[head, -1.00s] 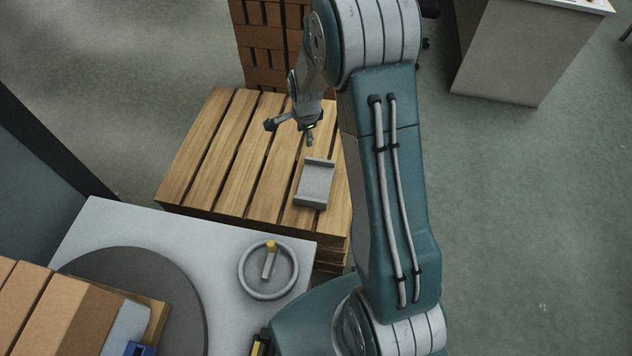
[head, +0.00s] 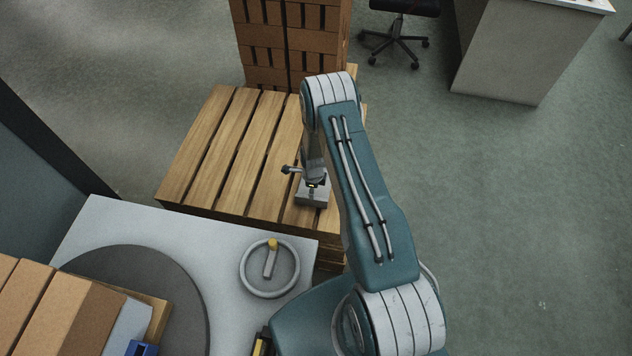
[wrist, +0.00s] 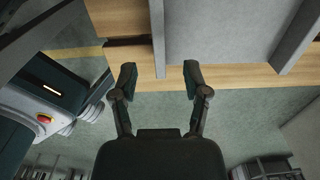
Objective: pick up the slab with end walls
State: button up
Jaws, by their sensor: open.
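The slab with end walls (head: 311,201) is a grey piece lying on the right part of the wooden pallet, partly hidden by my arm in the head view. In the wrist view, its flat middle (wrist: 225,32) fills the top, with one wall (wrist: 158,38) left of centre and the other at the right. My gripper (wrist: 159,77) is open and empty, fingers pointing toward the slab. The near wall lines up between the two fingertips in the wrist view. In the head view my gripper is at the slab; whether it touches cannot be told.
The wooden pallet (head: 222,150) has gaps between its planks. A brick stack (head: 262,45) stands behind it. A light table (head: 225,250) in front holds a round grey dish (head: 269,268) with a yellow-tipped piece. An office chair (head: 400,35) and desk (head: 510,55) stand beyond open floor.

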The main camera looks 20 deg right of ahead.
jog(key=shift+w+a+f, duration=0.1)
jog(key=shift+a+f, duration=0.1)
jog(key=shift+f, duration=1.35)
jog(key=shift+w+a+f, duration=0.1)
jog(key=shift+a+f, duration=0.05)
jog(key=shift+f, duration=1.4)
grip_shut()
